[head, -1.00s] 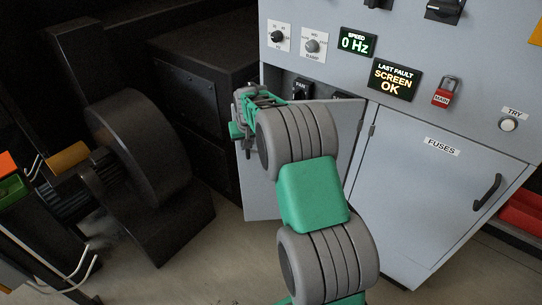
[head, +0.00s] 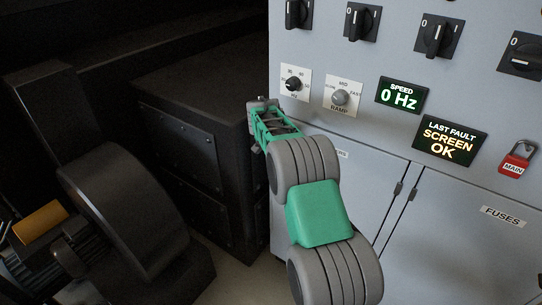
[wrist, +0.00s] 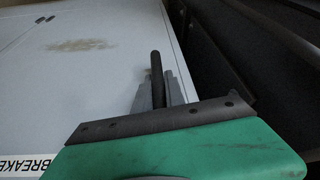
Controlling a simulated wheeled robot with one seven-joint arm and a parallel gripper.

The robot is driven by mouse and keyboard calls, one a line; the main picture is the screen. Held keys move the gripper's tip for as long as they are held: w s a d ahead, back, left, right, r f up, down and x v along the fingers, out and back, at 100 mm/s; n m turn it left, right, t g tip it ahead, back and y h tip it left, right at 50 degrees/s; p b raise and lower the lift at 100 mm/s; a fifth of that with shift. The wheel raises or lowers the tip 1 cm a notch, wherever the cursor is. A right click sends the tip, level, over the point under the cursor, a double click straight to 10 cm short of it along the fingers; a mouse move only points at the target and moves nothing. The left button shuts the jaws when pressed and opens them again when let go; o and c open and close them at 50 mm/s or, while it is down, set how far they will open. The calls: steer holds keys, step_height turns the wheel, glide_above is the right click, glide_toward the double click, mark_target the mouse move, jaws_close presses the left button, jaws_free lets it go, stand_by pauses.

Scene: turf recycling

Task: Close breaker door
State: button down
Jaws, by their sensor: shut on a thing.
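The breaker door (wrist: 90,65) is a pale grey panel, partly labelled "BREAKE" in the wrist view. In the head view the breaker door (head: 370,175) sits left of the fuses door and looks flush or nearly flush with the cabinet front. My arm hides much of it, so I cannot tell whether it is fully shut. In the wrist view my gripper (wrist: 158,95) is shut on the door's dark bar handle (wrist: 156,68), which stands up between the grey fingers. In the head view the fingertips are hidden by my arm.
The grey cabinet (head: 450,70) carries rotary switches, lit displays and a red padlock (head: 516,160) above the doors. The fuses door (head: 465,250) is to the right.

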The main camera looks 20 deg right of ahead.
steer(key=shift+w, duration=0.25)
steer(key=c, duration=1.8)
jaws_free()
steer(key=shift+s+r, duration=0.1)
steer(key=shift+o, duration=1.3)
steer(key=shift+d, duration=0.1)
steer(key=shift+o, duration=0.7)
steer(key=shift+d, duration=0.1)
steer(key=v, duration=0.7)
steer(key=shift+r+b, duration=0.3)
steer(key=shift+b, duration=0.05)
steer(key=shift+s+r, duration=0.1)
steer(key=shift+s, duration=0.05)
